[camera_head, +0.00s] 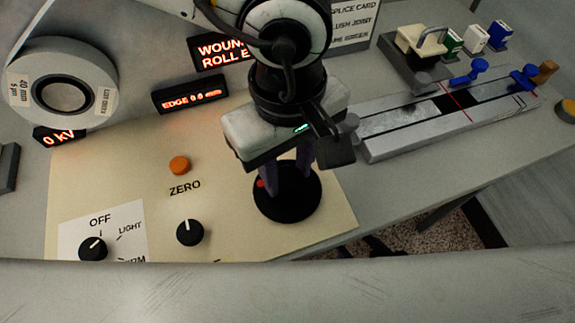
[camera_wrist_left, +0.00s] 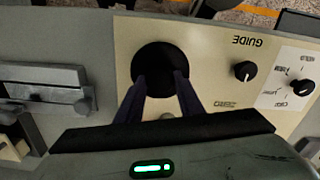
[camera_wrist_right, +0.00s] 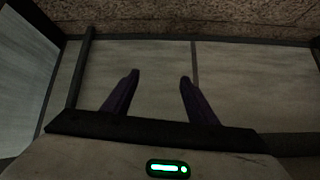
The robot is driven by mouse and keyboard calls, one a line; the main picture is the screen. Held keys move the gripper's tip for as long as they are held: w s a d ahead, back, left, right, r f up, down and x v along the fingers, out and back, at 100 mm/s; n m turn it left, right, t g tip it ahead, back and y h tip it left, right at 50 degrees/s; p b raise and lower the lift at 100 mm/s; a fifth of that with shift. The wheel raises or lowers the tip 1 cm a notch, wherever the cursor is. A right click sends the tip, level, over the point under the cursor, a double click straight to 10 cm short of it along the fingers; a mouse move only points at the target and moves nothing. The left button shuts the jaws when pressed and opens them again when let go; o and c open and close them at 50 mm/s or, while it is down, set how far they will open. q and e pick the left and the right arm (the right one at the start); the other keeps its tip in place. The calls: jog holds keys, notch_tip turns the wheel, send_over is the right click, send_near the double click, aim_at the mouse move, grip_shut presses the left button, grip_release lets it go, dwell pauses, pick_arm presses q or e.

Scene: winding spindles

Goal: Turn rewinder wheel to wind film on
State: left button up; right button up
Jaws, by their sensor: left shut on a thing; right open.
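The rewinder wheel (camera_head: 287,204) is a black round disc on the cream panel, with a red dot on its left side. My left gripper (camera_head: 287,190) points down at it from above, its purple fingers shut on some part of the wheel. In the left wrist view the black wheel (camera_wrist_left: 160,66) lies between and beyond the fingertips (camera_wrist_left: 160,85); the exact part held is hidden. My right gripper (camera_wrist_right: 158,78) is open and empty over grey floor tiles in the right wrist view. It is not in the head view.
The cream panel (camera_head: 120,180) carries an orange ZERO button (camera_head: 179,165) and two black knobs (camera_head: 190,232) (camera_head: 93,248). A film roll (camera_head: 62,92) stands at left. A splice block (camera_head: 440,118) lies at right. Lit signs (camera_head: 190,94) stand behind the panel.

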pick_arm(q)
jog(key=m+b, duration=0.2)
jog(key=m, duration=0.1)
jog(key=shift+f, duration=0.15)
jog(key=shift+m+b, duration=0.85)
jog(key=shift+m, duration=0.05)
jog(key=shift+m+b, duration=0.65)
jog(key=shift+m, duration=0.35)
jog(key=shift+m+b, duration=0.6)
jog(key=shift+m, duration=0.2)
jog(key=shift+m+b, duration=0.65)
jog(key=shift+m, duration=0.25)
jog(key=m+b, duration=0.1)
jog(key=m, duration=0.1)
jog(key=shift+m+b, duration=0.35)
jog(key=shift+m, duration=0.05)
jog(key=shift+m+b, duration=0.45)
jog(key=shift+m, duration=0.35)
jog(key=shift+w+r+m+b, duration=0.15)
jog(key=shift+m+b, duration=0.5)
jog(key=shift+m, duration=0.85)
pick_arm(e)
notch_tip(320, 180, down, 8)
jog(key=a, duration=0.1)
jog(key=shift+w+a+r, duration=0.15)
jog(key=shift+w+a, duration=0.2)
jog(key=shift+a, duration=0.05)
